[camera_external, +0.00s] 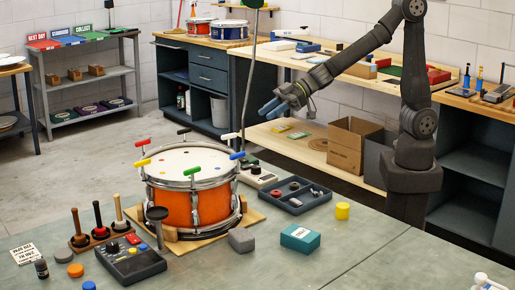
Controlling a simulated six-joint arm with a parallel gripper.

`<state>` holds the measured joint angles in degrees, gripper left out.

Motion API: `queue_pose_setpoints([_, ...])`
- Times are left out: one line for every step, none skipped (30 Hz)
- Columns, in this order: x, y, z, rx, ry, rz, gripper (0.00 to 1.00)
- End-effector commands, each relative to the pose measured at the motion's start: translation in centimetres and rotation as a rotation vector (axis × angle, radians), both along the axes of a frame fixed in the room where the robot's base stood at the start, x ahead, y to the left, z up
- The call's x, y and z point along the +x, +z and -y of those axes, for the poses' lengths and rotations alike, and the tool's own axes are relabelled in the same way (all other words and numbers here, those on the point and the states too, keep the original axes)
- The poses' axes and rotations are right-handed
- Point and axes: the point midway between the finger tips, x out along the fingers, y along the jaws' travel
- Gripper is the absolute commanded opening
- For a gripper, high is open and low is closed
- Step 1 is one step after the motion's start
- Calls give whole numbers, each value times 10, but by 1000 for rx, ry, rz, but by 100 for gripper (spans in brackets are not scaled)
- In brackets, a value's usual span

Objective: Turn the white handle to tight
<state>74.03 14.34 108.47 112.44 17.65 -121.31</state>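The orange snare drum (180,207) stands on a wooden base (252,217) on the green-grey bench. Coloured T-handles stand around its rim. The white handle (229,136) is at the back right of the rim, near the blue handle (237,156). Its turn mark is too small to read. My gripper (267,109) hangs in the air above and to the right of the white handle, apart from it. Its bluish fingers point down and left. They are small and overlap, so I cannot tell the gap between them. I see nothing held.
Red (142,142), yellow (142,163), green (192,171) and black (184,131) handles also stand up from the rim. A dark parts tray (318,202) and teal box (300,238) lie to the right. A thin dark stand (248,85) rises behind the drum.

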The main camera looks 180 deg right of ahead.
Motion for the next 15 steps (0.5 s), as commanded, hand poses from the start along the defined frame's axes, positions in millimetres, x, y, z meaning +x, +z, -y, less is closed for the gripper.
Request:
queue_pose_setpoints([-4, -10, -1, 26, -15, -22, 33])
queue_pose_setpoints([-8, -17, -1, 45, -29, -40, 33])
queue_pose_setpoints([-15, -28, -2, 73, -51, -67, 33])
queue_pose_setpoints([-20, -36, -2, 92, -70, -89, 33])
queue_pose_setpoints([-26, -44, -3, 111, -92, -111, 33])
queue_pose_setpoints([-35, -54, -3, 131, -125, -143, 33])
queue_pose_setpoints([-42, -61, -2, 143, -151, -164, 33])
queue_pose_setpoints([-49, -66, -2, 150, -176, -186, 33])
queue_pose_setpoints([-58, -73, -1, 156, -211, -213, 33])
queue_pose_setpoints([-64, -77, 0, 157, -237, -231, 33])
queue_pose_setpoints([-71, -81, 1, 154, -261, -249, 33])
queue_pose_setpoints([-79, -85, 2, 146, -295, -269, 33])
queue_pose_setpoints([-85, -87, 4, 136, -319, -282, 33])
queue_pose_setpoints([-90, -88, 6, 123, -340, -294, 33])
queue_pose_setpoints([-97, -89, 8, 102, -369, -306, 33])
